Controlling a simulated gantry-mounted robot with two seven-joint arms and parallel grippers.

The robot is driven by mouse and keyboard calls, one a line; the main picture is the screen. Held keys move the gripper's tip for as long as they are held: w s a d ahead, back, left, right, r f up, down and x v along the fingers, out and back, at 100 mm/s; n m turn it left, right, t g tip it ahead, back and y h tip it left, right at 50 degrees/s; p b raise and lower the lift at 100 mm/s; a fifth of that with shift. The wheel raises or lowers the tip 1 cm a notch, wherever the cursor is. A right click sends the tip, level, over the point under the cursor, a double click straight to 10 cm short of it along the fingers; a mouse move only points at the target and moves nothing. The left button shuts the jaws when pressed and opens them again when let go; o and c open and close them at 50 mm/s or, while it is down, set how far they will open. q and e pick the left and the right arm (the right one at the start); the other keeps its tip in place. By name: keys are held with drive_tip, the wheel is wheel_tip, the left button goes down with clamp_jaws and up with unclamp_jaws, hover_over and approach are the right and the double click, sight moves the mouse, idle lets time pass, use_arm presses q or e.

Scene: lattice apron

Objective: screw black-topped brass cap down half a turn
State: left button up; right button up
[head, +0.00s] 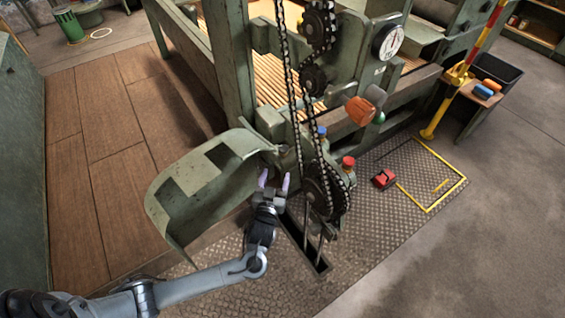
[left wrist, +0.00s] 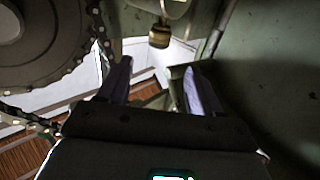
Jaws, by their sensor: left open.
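A small brass cap (left wrist: 160,36) with a dark band shows at the top centre of the left wrist view, beyond my fingertips and roughly in line with the gap between them. I cannot pick it out in the head view. My left gripper (head: 273,182) is open and empty, its two pale purple fingers pointing up beside the chain drive and the curved green guard. In the left wrist view the fingers of my left gripper (left wrist: 158,68) stand apart, and neither touches the cap. My right gripper is not in view.
A chain and lower sprocket (head: 326,192) are just right of my left gripper. The curved green guard (head: 205,190) is on its left. A red-topped fitting (head: 348,164) and a blue-topped fitting (head: 321,132) sit nearby. A red object (head: 384,179) lies on the plate floor.

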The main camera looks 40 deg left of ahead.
sight(282, 154)
use_arm(q)
drive_tip(key=b+x, duration=0.4)
drive_tip(key=x, duration=0.7)
drive_tip(key=shift+w+f, duration=0.1)
drive_tip(key=shift+f, duration=0.05)
drive_tip(key=shift+c, duration=0.5)
